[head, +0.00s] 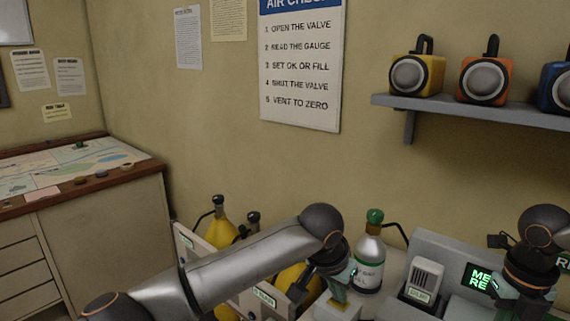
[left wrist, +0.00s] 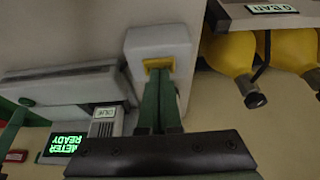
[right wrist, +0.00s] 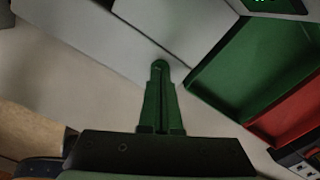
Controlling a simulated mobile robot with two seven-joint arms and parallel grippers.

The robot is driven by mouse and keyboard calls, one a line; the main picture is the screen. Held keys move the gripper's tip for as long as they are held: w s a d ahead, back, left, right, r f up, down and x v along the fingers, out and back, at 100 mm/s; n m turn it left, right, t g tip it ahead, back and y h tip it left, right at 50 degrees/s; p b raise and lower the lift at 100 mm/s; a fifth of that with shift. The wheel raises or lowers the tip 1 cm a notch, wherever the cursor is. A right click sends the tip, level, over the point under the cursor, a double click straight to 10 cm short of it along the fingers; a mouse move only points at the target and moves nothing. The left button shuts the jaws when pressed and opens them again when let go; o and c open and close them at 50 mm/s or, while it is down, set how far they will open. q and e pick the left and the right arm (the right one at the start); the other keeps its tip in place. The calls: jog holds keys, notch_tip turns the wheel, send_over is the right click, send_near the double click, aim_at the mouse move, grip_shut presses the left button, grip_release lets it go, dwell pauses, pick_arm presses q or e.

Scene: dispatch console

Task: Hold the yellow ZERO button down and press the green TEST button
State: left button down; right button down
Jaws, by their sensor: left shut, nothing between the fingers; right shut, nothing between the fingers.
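The yellow ZERO button (left wrist: 153,64) is on a pale grey box (left wrist: 170,40) in the left wrist view. The box (head: 326,309) and some yellow also show low in the head view. My left gripper (left wrist: 158,72) is shut, with its fingertips at the yellow button and covering part of it. They look to be touching it, but how far it is pressed I cannot tell. My right gripper (right wrist: 160,64) is shut and empty, over a pale surface. It shows at the right of the head view (head: 528,290).
A grey console with a lit METER READY screen (head: 479,278) stands between the grippers. A green-topped bottle (head: 369,258) and yellow cylinders (head: 222,232) stand near my left arm. Green (right wrist: 235,75) and red (right wrist: 290,120) trays lie right of my right gripper.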

jog(key=shift+f, duration=0.5)
pick_arm(q)
jog(key=shift+f, duration=0.1)
dwell(0.4)
pick_arm(e)
jog(key=shift+r, duration=3.5)
